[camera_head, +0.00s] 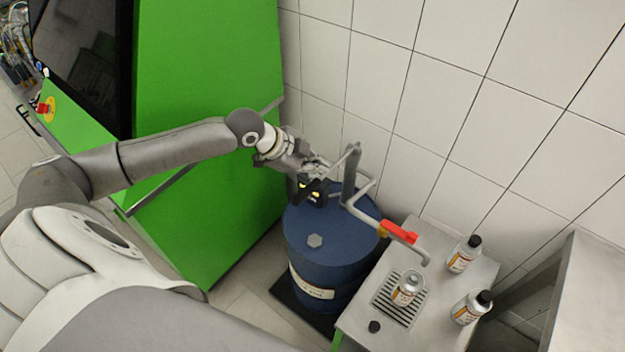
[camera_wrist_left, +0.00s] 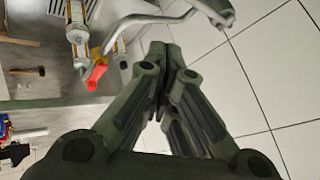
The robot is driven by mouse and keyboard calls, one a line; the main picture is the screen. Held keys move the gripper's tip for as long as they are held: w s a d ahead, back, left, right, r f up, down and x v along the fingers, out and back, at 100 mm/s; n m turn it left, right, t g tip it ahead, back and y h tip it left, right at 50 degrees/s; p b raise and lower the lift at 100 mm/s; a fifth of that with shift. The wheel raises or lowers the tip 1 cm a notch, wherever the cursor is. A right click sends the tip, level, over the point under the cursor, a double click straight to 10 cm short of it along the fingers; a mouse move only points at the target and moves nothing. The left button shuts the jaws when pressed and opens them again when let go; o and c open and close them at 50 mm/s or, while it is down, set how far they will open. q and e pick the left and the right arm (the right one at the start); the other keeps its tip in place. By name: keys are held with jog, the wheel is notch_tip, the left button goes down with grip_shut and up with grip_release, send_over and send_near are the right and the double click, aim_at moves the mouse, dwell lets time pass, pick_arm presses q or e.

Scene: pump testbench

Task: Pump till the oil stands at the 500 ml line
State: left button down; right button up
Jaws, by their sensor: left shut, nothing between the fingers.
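A blue oil drum (camera_head: 332,262) carries a grey hand pump with an upright lever (camera_head: 352,160). The pump's outlet pipe has a red valve handle (camera_head: 399,232), also in the left wrist view (camera_wrist_left: 97,72). An uncapped bottle (camera_head: 408,288) stands on the drip grate by the spout; its oil level cannot be read. My left gripper (camera_head: 317,180) is above the drum, just left of the lever. In the left wrist view its fingers (camera_wrist_left: 165,62) are shut and empty, with a gap to the grey pump part (camera_wrist_left: 222,14). My right gripper is not in view.
Two capped bottles (camera_head: 464,254) (camera_head: 471,307) stand on the right of the metal table (camera_head: 437,246). A loose black cap (camera_head: 374,326) lies at its front. A green cabinet (camera_head: 205,70) stands left of the drum, and a tiled wall (camera_head: 450,90) is close behind.

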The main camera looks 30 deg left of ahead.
pick_arm(q)
jog(key=r, duration=0.2)
jog(key=a+r, duration=0.1)
jog(key=shift+w+a+r+m, duration=0.1)
jog(key=shift+w+r+m, duration=0.1)
jog(key=shift+w+m, duration=0.15)
jog(key=shift+f, duration=0.1)
jog(key=b, duration=0.7)
send_over(310, 191)
notch_tip(310, 191, down, 7)
jog(key=shift+f, duration=0.1)
jog(key=shift+f+b, duration=0.3)
jog(key=shift+f, duration=0.4)
jog(key=shift+f, duration=0.1)
dwell(0.4)
jog(key=shift+f, duration=0.35)
